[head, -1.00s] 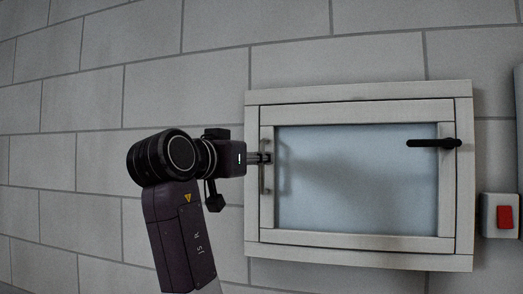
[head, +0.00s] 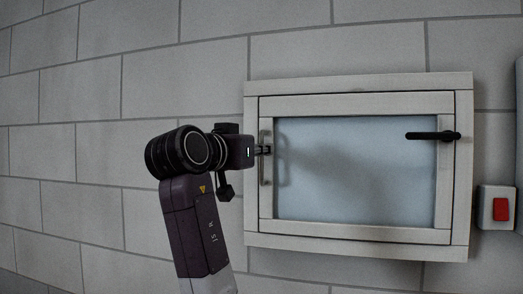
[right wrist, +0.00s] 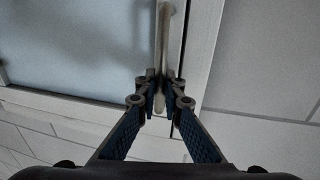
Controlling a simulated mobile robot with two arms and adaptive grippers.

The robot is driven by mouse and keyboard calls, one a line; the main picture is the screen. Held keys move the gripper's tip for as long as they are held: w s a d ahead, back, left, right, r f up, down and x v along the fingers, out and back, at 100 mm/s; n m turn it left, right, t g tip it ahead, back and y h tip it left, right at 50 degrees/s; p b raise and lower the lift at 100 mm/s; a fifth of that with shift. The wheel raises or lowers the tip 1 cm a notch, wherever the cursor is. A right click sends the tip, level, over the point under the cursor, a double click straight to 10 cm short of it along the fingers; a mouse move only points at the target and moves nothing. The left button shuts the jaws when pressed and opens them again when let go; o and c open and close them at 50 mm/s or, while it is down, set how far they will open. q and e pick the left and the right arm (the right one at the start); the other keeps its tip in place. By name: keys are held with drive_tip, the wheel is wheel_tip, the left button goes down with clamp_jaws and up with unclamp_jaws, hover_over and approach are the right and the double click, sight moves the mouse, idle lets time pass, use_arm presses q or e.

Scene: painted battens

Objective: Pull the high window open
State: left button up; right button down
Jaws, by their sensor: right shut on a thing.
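The high window (head: 355,170) is a pale wooden sash with a bluish frosted pane, set in a pale frame (head: 358,84) on the wall. A slim vertical bar handle (head: 264,177) is on the sash's left side. A black lever (head: 433,136) lies level on its right side. My right gripper (head: 264,150) reaches in from the left and is shut on the bar handle. In the right wrist view the fingertips (right wrist: 158,93) close around the lower part of the handle (right wrist: 162,35). A thin dark line shows between sash and frame there. My left gripper is out of view.
A white box with a red switch (head: 501,209) is on the wall right of the window. A blue-grey panel edge (head: 519,130) stands at the far right. The block wall (head: 90,110) left of the window is bare.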

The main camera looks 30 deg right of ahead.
drive_tip(key=shift+a+f+b, duration=0.1)
drive_tip(key=shift+f+b, duration=0.05)
drive_tip(key=shift+b, duration=0.25)
drive_tip(key=s+a+f+m+t+h+b, duration=0.1)
drive_tip(key=s+a+f+h+b, duration=0.1)
drive_tip(key=b, duration=1)
drive_tip(key=s+a+h, duration=0.1)
drive_tip(key=s+a, duration=0.1)
drive_tip(key=a, duration=0.1)
drive_tip(key=shift+s+a+f+t+h, duration=0.25)
drive_tip(key=shift+s+f+t+h, duration=0.05)
drive_tip(key=shift+s+f+h, duration=0.1)
drive_tip(key=c, duration=2.1)
unclamp_jaws()
drive_tip(key=shift+r, duration=0.1)
